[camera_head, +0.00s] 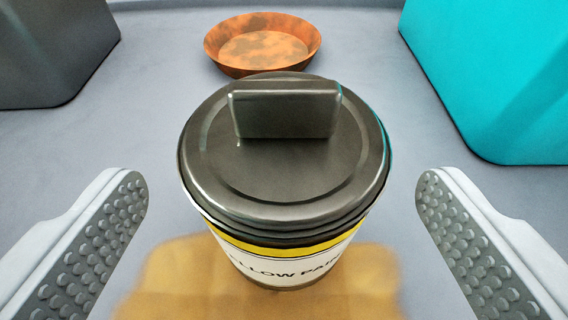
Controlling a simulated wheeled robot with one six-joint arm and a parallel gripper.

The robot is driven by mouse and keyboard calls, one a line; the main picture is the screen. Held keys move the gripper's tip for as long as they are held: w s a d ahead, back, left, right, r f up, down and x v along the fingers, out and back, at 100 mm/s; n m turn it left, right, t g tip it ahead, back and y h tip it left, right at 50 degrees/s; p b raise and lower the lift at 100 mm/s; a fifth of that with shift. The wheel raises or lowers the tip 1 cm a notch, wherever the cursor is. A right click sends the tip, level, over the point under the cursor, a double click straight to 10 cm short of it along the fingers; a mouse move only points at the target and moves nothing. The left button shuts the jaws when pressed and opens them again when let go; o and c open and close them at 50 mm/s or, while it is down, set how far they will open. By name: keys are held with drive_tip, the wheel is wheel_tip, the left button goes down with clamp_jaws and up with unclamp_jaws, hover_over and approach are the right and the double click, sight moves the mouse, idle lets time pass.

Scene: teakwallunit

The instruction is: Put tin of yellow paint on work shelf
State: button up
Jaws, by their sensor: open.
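The tin of yellow paint (285,190) stands upright in the middle of the camera view. It has a dark grey lid with a raised block-shaped grip, a yellow band and a white label with partly visible lettering. My gripper (283,205) is open, with one studded finger to the left of the tin and one to the right. Both fingers are apart from the tin, with a clear gap on each side. The tin's lower part is mostly hidden under its lid. I cannot make out the work shelf for certain.
A rusty orange bowl (262,62) sits just behind the tin. A dark grey box-like object (50,50) stands at the back left, and a turquoise one (500,80) at the back right. A blurred tan patch (180,280) shows at the bottom. The grey surface (150,130) is bare at left.

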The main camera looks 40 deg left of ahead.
drive_tip(key=x, duration=0.4)
drive_tip(key=shift+w+f, duration=0.1)
drive_tip(key=shift+f, duration=0.25)
drive_tip(key=shift+r, duration=0.1)
drive_tip(key=c, duration=1.4)
